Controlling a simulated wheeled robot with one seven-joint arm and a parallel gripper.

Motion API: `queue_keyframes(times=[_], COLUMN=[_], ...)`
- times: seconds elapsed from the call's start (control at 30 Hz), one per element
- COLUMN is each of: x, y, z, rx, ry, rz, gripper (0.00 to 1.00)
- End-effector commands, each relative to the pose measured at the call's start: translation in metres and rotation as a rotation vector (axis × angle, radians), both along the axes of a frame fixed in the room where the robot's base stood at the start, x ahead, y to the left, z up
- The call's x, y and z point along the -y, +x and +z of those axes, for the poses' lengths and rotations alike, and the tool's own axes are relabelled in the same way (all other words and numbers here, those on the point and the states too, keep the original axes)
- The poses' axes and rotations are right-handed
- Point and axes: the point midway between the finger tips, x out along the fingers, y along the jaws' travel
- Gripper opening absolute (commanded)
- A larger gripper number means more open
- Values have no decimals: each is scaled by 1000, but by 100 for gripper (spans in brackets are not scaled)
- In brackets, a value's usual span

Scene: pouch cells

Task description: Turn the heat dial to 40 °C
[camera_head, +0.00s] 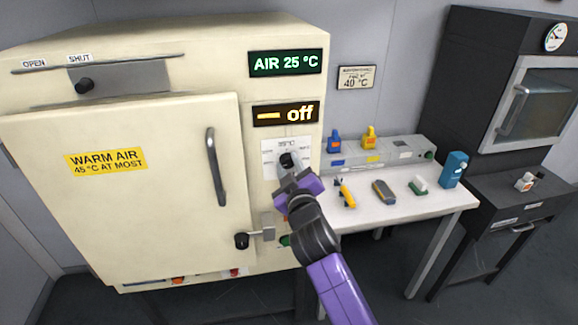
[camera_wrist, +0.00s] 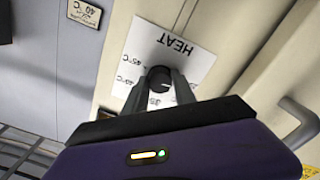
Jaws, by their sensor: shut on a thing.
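The heat dial (camera_head: 287,159) is a black knob on a white label plate on the right of the cream oven's front. My gripper (camera_head: 291,172) reaches it from the front, and its fingers are shut on the knob. In the wrist view the black dial (camera_wrist: 158,77) sits between the two fingertips of my gripper (camera_wrist: 159,84). The label plate (camera_wrist: 186,48) reads HEAT, upside down, with 45 °C, 40 °C and another mark partly hidden by the fingers. The dial's pointer direction cannot be told. The displays read AIR 25 °C (camera_head: 285,63) and off (camera_head: 286,113).
The oven door (camera_head: 120,190) is closed, with a dark handle (camera_head: 215,166) left of the dial. A lever (camera_head: 250,238) sits below. A sign on the wall (camera_head: 356,77) reads 40 °C. A white bench (camera_head: 400,210) with several small tools stands to the right.

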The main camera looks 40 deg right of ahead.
Motion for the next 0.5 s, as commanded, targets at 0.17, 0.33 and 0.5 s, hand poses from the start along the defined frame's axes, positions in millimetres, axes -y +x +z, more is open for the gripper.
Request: queue_keyframes(times=[0.17,0.33,0.5], x=[0,0,-1], y=[0,0,0], z=[-1,-2,-4], rx=[7,39,100], ry=[11,56,146], rz=[1,0,1], gripper=[0,0,0])
